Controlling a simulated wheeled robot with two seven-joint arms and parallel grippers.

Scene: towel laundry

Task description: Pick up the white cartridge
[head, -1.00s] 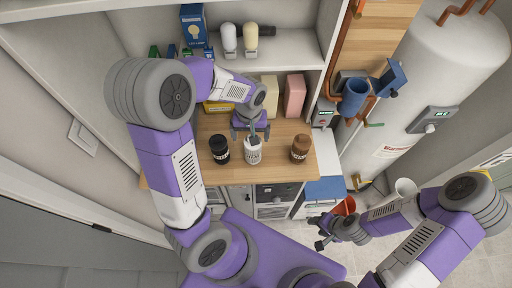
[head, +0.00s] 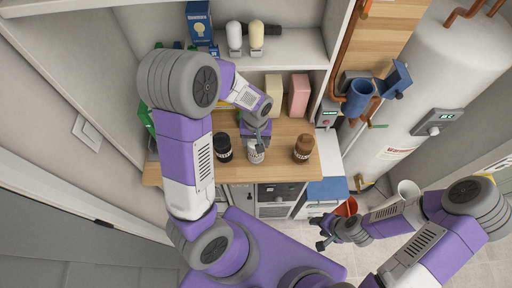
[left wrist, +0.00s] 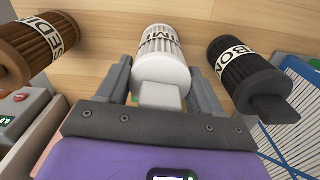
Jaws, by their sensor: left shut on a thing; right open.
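The white cartridge (head: 256,156) with dark lettering stands on the wooden counter (head: 177,170), between a black cartridge (head: 223,148) and a brown one (head: 303,149). My left gripper (head: 257,146) is over its top, shut on it. In the left wrist view, the white cartridge (left wrist: 160,60) lies between the two grey fingers, its pale top block toward the palm. The black cartridge (left wrist: 245,75) and the brown cartridge (left wrist: 40,46) stand to either side, apart from the fingers. My right gripper (head: 323,238) is open and empty, low at the right, away from the counter.
A shelf above the counter holds a blue box (head: 199,22) and two bulb-like items (head: 245,38). A cream box (head: 273,86) and a pink box (head: 299,95) stand behind the cartridges. A white tank (head: 430,80) with pipes fills the right.

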